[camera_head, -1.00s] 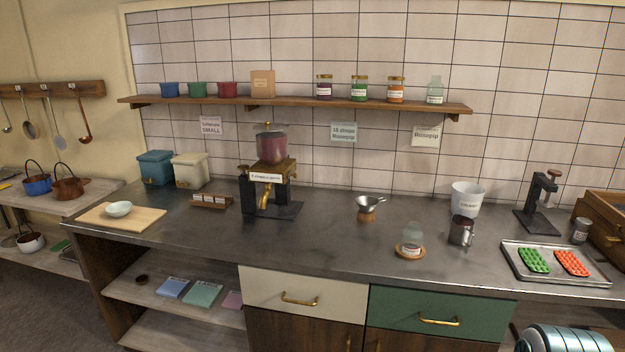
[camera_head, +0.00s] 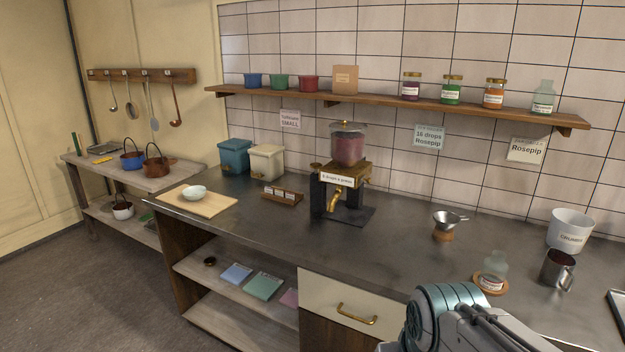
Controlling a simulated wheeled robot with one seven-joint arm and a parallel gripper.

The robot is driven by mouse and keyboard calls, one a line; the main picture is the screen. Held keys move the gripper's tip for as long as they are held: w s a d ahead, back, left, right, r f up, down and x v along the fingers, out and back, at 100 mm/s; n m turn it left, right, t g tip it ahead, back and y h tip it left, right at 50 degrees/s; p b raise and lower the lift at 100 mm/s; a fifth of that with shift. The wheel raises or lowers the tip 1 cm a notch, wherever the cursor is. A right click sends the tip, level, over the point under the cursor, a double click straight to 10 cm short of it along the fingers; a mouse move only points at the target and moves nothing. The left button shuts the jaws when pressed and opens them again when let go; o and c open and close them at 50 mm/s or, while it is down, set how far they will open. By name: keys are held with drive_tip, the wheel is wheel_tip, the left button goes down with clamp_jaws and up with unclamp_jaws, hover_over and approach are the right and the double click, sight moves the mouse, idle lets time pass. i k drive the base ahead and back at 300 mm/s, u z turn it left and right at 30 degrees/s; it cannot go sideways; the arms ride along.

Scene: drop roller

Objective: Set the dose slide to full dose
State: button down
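The dose machine (camera_head: 345,175) stands on the steel counter near the wall, left of the middle of the counter. It has a clear hopper (camera_head: 348,148) of dark pink contents, a brass body and a brass spout, and a black stand and base. A white label (camera_head: 337,179) is on its front; its small text is hard to read. I cannot make out the dose slide or its setting at this distance. A teal and grey part of my arm (camera_head: 450,318) shows at the bottom right, well apart from the machine. My gripper's fingers are not in view.
A wooden card holder (camera_head: 283,195) stands left of the machine. A funnel on a stand (camera_head: 446,224), a small jar (camera_head: 493,272), a metal mug (camera_head: 557,269) and a white bucket (camera_head: 570,230) stand to the right. The counter before the machine is clear. A shelf (camera_head: 400,104) runs above.

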sight(368, 181)
drive_tip(key=u, duration=0.05)
drive_tip(key=i, duration=1.3)
drive_tip(key=z, duration=0.7)
